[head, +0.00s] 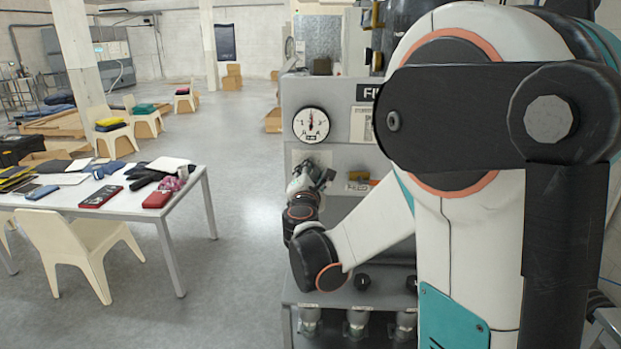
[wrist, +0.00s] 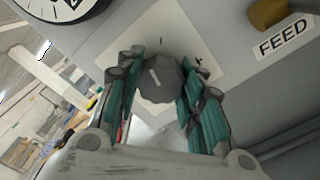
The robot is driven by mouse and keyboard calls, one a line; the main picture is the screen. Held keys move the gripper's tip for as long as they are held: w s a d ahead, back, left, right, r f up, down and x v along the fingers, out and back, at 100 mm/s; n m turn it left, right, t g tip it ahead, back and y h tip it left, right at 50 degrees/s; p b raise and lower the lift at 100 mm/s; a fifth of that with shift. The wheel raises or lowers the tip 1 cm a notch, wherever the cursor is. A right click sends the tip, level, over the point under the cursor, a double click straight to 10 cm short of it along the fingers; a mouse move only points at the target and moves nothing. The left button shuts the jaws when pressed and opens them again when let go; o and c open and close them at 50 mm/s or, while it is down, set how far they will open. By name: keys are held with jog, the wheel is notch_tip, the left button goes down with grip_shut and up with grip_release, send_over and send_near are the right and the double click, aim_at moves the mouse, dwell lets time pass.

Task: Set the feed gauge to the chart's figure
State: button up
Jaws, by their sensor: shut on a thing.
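The feed gauge (head: 311,125) is a round white dial with a black rim on the grey panel. Its needle points nearly straight up in the head view. Only its lower edge (wrist: 58,8) shows at the upper left of the wrist view. A dark grey faceted knob (wrist: 160,80) with a pale pointer line sits on a white plate (wrist: 185,35) below the gauge. My gripper (wrist: 160,92) is shut on the knob, with one teal-padded finger on each side. In the head view my gripper (head: 312,172) covers the knob. The chart's figure cannot be read.
A FEED label (wrist: 284,36) and a brass-coloured fitting (wrist: 268,14) are right of the knob. A paper sheet (head: 363,124) hangs right of the gauge. A cluttered white table (head: 130,190) and a cream chair (head: 75,250) stand left, with open floor between them and the panel.

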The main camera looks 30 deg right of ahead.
jog(key=shift+m, duration=0.4)
jog(key=o, duration=1.1)
jog(key=v, duration=1.2)
